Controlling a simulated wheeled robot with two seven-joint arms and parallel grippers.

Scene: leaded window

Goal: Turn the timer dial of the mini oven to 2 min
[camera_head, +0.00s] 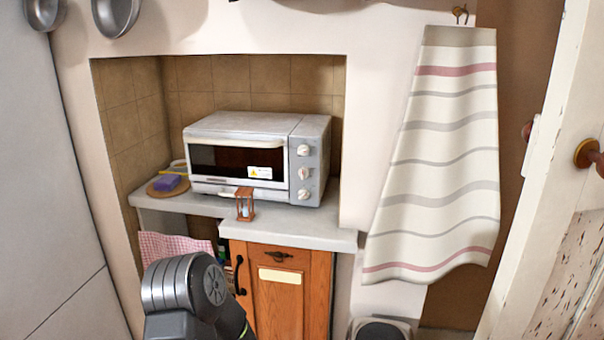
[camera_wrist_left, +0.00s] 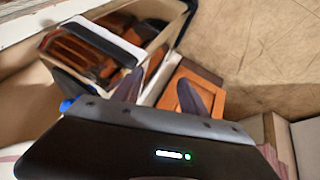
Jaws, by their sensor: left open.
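The mini oven (camera_head: 240,125) stands on a grey counter in a tiled alcove in the head view, its door shut. Its right front panel carries a top knob (camera_head: 303,150), a middle knob (camera_head: 303,173) and a bottom knob (camera_head: 303,195). The markings are too small to read, so I cannot tell which is the timer dial or its setting. My left gripper (camera_wrist_left: 160,92) shows in its wrist view with its two dark fingers apart and nothing seen between them. It is away from the oven, which that view does not show. My right gripper is not in view.
A striped towel (camera_head: 435,150) hangs to the right. A wooden cabinet (camera_head: 290,305) is below.

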